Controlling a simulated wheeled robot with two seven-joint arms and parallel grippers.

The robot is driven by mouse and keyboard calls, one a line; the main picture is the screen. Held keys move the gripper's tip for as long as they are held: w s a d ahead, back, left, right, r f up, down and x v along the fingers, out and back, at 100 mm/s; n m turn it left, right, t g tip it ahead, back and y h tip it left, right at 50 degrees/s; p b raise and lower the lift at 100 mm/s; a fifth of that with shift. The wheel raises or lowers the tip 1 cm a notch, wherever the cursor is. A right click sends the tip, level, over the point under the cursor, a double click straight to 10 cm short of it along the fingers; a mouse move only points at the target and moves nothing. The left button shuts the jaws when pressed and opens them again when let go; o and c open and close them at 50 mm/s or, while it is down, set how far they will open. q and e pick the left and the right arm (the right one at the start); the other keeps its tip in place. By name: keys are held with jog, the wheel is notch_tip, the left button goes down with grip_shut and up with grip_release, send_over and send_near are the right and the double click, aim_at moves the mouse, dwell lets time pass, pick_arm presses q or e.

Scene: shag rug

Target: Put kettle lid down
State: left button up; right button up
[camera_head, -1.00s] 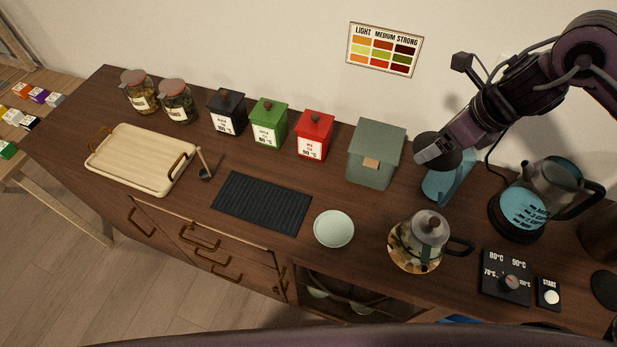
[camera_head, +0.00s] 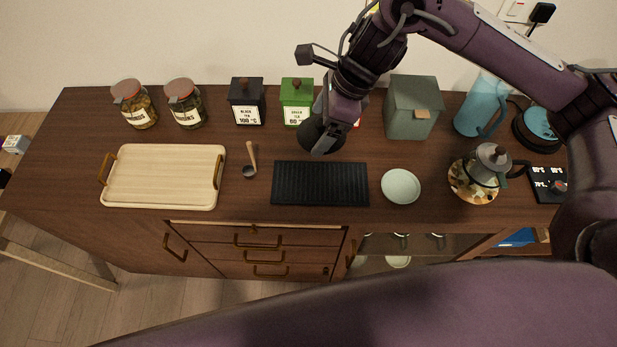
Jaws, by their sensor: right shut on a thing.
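My right gripper (camera_head: 324,140) reaches in from the right and is shut on a dark round lid (camera_head: 311,131), the kettle lid by its look. The lid is held tilted above the counter, just behind the black slatted mat (camera_head: 320,183), in front of the green and red tea tins. It is partly hidden by the fingers, and I cannot tell its exact height. My left gripper is not in view.
A wooden tray (camera_head: 165,178) and scoop (camera_head: 250,165) lie left of the mat. A pale dish (camera_head: 400,187) and a teapot (camera_head: 488,167) stand right. Jars (camera_head: 185,105), tins (camera_head: 297,103), a grey-green box (camera_head: 410,110) and a blue pitcher (camera_head: 480,107) line the back.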

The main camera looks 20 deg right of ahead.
notch_tip(320, 180, down, 6)
jog(key=b, duration=0.1)
send_over(314, 181)
jog(key=d, duration=0.1)
jog(key=f, duration=0.7)
jog(key=shift+s+d+f, duration=0.1)
jog(key=shift+s+f, duration=0.05)
jog(key=shift+s, duration=0.15)
jog(key=shift+f, duration=0.25)
notch_tip(314, 181, down, 4)
jog(key=shift+d+f+p, duration=0.1)
jog(key=shift+p, duration=0.25)
jog(key=shift+f, duration=0.35)
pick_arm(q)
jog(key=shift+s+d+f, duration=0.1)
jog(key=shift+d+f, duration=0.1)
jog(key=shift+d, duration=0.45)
